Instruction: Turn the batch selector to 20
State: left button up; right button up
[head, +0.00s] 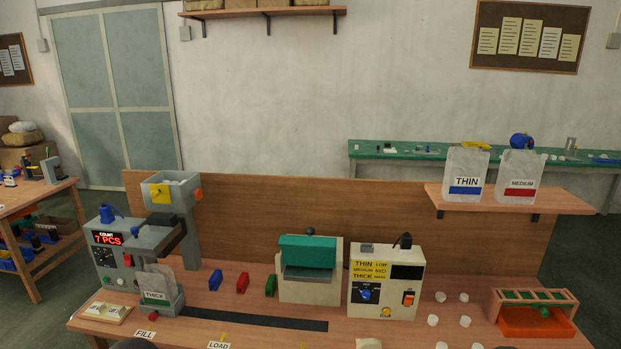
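The grey counting machine (110,250) stands at the left of the bench. A bag labelled THICK (157,285) stands under the machine's hopper column. Neither of my grippers can be made out.
A beige box (388,280) with a blue knob and THIN/MEDIUM/THICK labels stands right of a green-topped sealer (308,255). Blue, red and green clips (242,282) stand between. White caps and an orange tray (535,322) are at the right. The front strip is mostly clear.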

aim_at(102, 258)
jog(key=u, duration=1.3)
jog(key=i+j, duration=0.15)
jog(key=i, duration=0.3)
jog(key=i+j, duration=0.1)
jog(key=i, duration=0.35)
